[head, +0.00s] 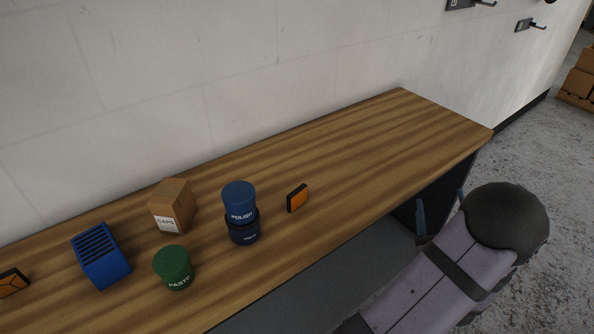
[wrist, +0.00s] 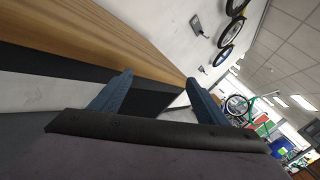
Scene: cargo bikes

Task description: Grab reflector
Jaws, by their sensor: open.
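A small orange reflector with a black edge (head: 298,198) stands upright on the wooden bench, right of the stacked tins, in the head view. A second orange and black piece (head: 12,283) is cut off at the left edge; I cannot tell if it is also a reflector. My gripper (wrist: 158,80) is open, its two blue fingers apart with nothing between them. In the head view my arm is at the lower right, with the fingers beside the bench's front edge, well right of the reflector. No reflector shows in the wrist view.
A blue polish tin (head: 239,198) sits on a dark tin (head: 244,230). A green paste tin (head: 173,267), a caps box (head: 172,205) and a slotted blue block (head: 101,256) stand further left. The right part of the bench (head: 400,130) is clear, with a wall behind.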

